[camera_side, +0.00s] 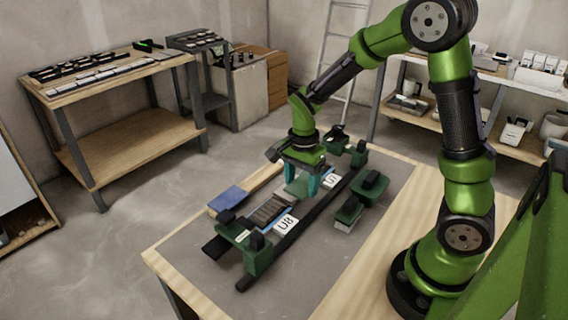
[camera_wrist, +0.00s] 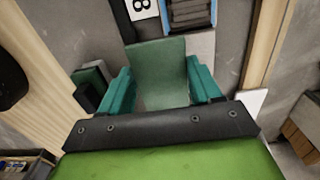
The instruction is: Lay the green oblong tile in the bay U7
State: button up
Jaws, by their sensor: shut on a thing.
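My gripper (camera_side: 301,183) has its teal fingers shut on the green oblong tile (camera_side: 296,188), over the rail fixture near the U7 label. In the wrist view the tile (camera_wrist: 158,62) spans the gap between the fingers (camera_wrist: 162,88), its far end sticking out beyond them. The U7 label (camera_side: 331,181) is a white plate on the near rail, just right of the fingers. The bay floor is mostly hidden by the tile and gripper. I cannot tell whether the tile touches it.
The U8 label (camera_side: 285,223) marks the neighbouring bay, with a dark ribbed piece (camera_side: 267,212) beside it. A blue plate (camera_side: 228,198) lies left of the rails. Dark green clamp blocks (camera_side: 258,255) stand at the rail ends. Another green block (camera_side: 348,213) stands right of the rails.

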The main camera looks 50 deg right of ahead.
jog(key=shift+m, duration=0.6)
jog(key=d, duration=0.2)
jog(key=w+d+r, duration=0.1)
jog(key=d, duration=0.2)
jog(key=w+d, duration=0.1)
jog(key=d, duration=0.1)
jog(key=shift+w+d+r, duration=0.25)
jog(key=shift+d, duration=0.1)
jog(key=w+d+r+n, duration=0.1)
jog(key=w+d+r, duration=0.15)
jog(key=d, duration=0.25)
jog(key=shift+s+a+f, duration=0.1)
jog(key=shift+a+f, duration=0.05)
jog(key=shift+f, duration=1.65)
jog(key=shift+s+a+f, duration=0.1)
jog(key=shift+f, duration=1.7)
jog(key=shift+f, duration=0.6)
jog(key=o, duration=1)
jog(key=shift+r, duration=0.1)
